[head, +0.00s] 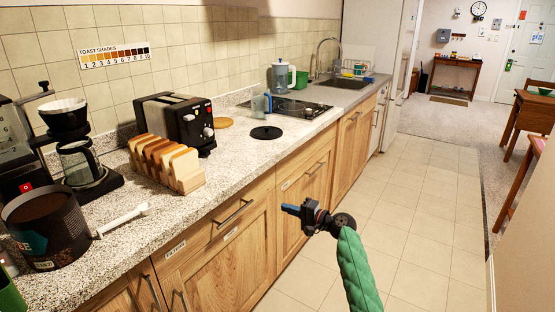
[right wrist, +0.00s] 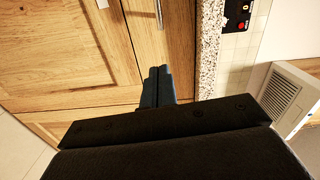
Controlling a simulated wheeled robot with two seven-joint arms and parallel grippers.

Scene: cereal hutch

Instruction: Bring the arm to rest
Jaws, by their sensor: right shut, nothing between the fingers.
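My right arm, in a green sleeve, comes in from the bottom right of the head view. My right gripper (head: 292,209) is in front of the wooden cabinet fronts, below the counter edge. Its blue fingers are together and hold nothing. They also show closed in the right wrist view (right wrist: 158,84), with cabinet doors (right wrist: 65,50) behind them. My left gripper is not in view.
The speckled counter (head: 243,165) carries a toaster (head: 178,122), a rack of bread slices (head: 166,163), a coffee maker (head: 78,150), a dark open tub (head: 45,228) and a white scoop (head: 125,219). The tiled floor (head: 420,215) to the right is clear.

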